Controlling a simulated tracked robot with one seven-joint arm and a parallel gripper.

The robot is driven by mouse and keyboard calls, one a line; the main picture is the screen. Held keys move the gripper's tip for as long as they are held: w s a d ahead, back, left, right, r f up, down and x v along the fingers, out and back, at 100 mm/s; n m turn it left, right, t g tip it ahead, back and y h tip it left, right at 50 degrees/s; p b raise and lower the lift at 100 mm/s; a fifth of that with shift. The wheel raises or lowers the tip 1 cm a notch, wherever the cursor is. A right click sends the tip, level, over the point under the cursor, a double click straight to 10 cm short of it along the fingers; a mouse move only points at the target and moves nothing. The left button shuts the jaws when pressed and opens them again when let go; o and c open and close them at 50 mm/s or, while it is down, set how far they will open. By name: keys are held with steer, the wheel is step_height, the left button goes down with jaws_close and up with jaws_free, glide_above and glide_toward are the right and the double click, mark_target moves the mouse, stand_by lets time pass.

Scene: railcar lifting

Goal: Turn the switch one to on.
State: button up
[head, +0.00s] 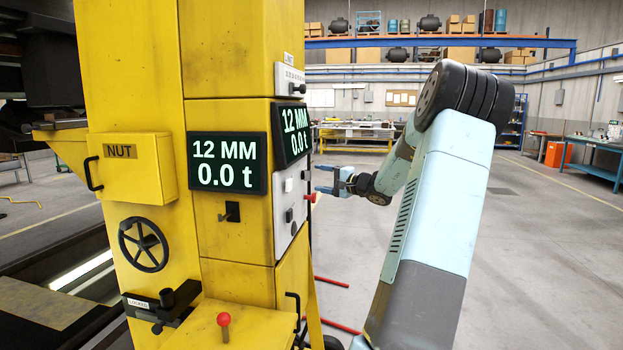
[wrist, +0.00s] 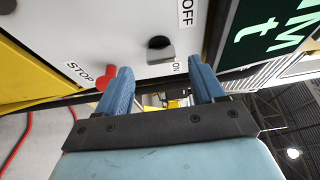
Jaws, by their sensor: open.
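A black rotary switch (wrist: 160,46) sits on the light grey control panel between an OFF label (wrist: 186,14) and an ON label (wrist: 177,68) in the wrist view. Which way it is set is hard to tell, and no "one" label is readable. In the head view the panel (head: 283,200) is on the column's right side, seen at a steep angle, with small dark knobs. My gripper (head: 325,179) is open and empty, to the right of the panel. In the wrist view its blue fingers (wrist: 163,82) are spread, with the switch above the gap between them.
A red stop button (wrist: 107,76) with a STOP label sits close to the left finger. A 12 MM display (wrist: 275,35) is on the right in the wrist view. The yellow column (head: 235,235) fills the head view's left.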

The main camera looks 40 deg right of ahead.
mark_target(307, 176)
steer(key=shift+x, duration=2.15)
steer(key=shift+c, duration=0.5)
steer(key=c, duration=1)
steer(key=shift+o, duration=0.2)
steer(key=shift+m, duration=0.3)
steer(key=m+g, duration=0.2)
steer(key=m, duration=0.2)
steer(key=m+g+y, duration=0.1)
steer(key=m+g, duration=0.1)
steer(key=m, duration=0.2)
steer(key=shift+d+m+g, duration=0.1)
steer(key=shift+m+g, duration=0.3)
